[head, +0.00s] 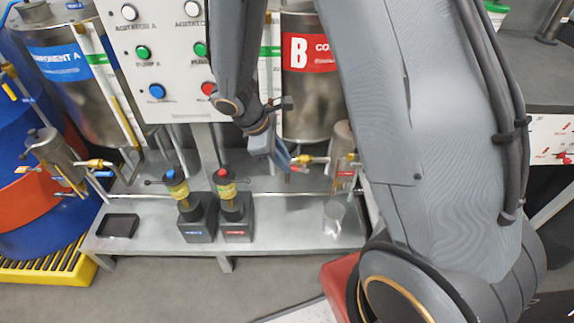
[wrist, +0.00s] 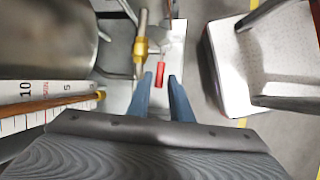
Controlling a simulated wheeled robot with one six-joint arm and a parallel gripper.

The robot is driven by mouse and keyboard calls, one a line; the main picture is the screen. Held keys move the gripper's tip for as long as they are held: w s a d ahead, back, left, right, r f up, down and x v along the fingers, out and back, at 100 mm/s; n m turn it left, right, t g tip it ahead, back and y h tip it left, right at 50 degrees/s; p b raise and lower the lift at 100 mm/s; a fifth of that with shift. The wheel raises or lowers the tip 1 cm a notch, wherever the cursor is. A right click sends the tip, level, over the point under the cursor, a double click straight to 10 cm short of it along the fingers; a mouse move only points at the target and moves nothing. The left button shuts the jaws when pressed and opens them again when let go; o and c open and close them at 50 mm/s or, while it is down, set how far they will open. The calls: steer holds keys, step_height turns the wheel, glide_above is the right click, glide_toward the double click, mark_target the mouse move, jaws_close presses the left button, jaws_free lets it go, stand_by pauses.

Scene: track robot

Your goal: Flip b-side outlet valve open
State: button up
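The B tank (head: 310,95) with its red label stands behind my arm in the head view. A brass valve (head: 305,160) sits low in front of it, partly hidden by my gripper (head: 285,158). In the wrist view the brass valve body (wrist: 140,48) is ahead of my gripper (wrist: 161,77). A red handle (wrist: 160,74) beside the valve lies between the two blue fingertips. The fingers are apart, with gaps visible on both sides of the handle. Contact with the handle cannot be made out.
A control panel (head: 165,65) with buttons stands left of my arm. Two small pumps (head: 187,215) (head: 236,212) sit on the metal stand's lower shelf (head: 290,232). A metal cylinder (head: 343,150) is right of the valve. A brass-coloured rod (wrist: 60,105) and a scale lie left of the fingers.

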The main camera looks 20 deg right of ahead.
mark_target(294, 169)
steer(key=shift+x, duration=1.35)
jaws_close()
steer(key=shift+w+a+f+h+b, duration=0.15)
steer(key=shift+a+f+h+b, duration=0.1)
steer(key=shift+f+h+b, duration=0.5)
steer(key=shift+g+h, duration=0.5)
steer(key=shift+h, duration=0.35)
jaws_free()
steer(key=shift+a, duration=0.1)
